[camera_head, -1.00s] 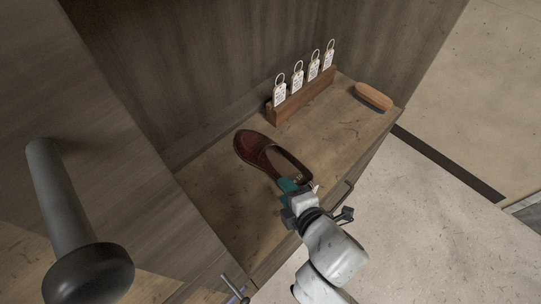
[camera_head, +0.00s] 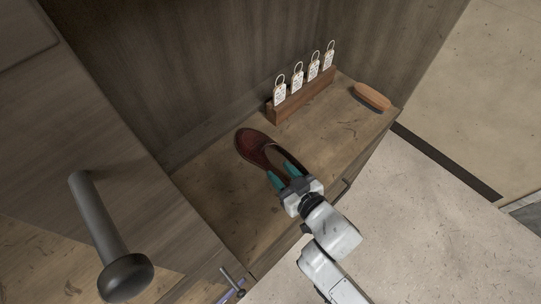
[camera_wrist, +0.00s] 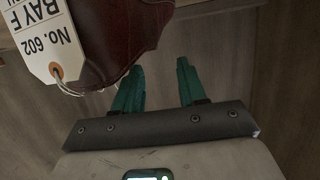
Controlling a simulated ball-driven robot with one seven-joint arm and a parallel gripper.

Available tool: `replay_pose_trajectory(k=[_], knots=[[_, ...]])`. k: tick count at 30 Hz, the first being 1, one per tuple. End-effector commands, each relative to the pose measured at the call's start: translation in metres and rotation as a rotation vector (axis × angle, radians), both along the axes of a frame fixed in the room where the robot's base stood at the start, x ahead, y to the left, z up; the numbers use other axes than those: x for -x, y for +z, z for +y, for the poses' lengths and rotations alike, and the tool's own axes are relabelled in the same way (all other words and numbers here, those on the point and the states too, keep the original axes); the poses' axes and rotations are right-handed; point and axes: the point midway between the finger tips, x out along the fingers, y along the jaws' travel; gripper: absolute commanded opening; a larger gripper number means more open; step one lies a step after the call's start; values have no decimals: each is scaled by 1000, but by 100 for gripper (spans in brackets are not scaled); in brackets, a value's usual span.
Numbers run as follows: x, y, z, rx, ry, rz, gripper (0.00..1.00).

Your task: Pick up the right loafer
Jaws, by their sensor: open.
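One brown leather loafer (camera_head: 253,147) lies on the wooden bench top, its toe away from me; I cannot tell whether it is the right one. My gripper (camera_head: 281,174) is open at the shoe's near, heel end, its teal fingers apart. In the wrist view, part of the loafer (camera_wrist: 118,32) fills the upper left, with a white tag (camera_wrist: 42,38) reading "No. 602 BAY F". There my gripper (camera_wrist: 161,72) has an empty gap. The left finger overlaps the shoe's lower edge in the picture; I cannot tell whether they touch.
A wooden rack (camera_head: 302,95) with several white tags stands at the back of the bench. A wooden-backed brush-like block (camera_head: 373,96) lies at the far right. A dark grey post with a round end (camera_head: 126,277) stands close at left. Bench space right of the loafer is clear.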

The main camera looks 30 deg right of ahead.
Motion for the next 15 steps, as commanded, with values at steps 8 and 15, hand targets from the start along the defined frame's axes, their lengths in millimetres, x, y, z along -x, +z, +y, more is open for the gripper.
replay_pose_trajectory(k=[8,15], knots=[[-24,-7,2,1,0,2,41],[-51,-12,-1,2,1,1,41]])
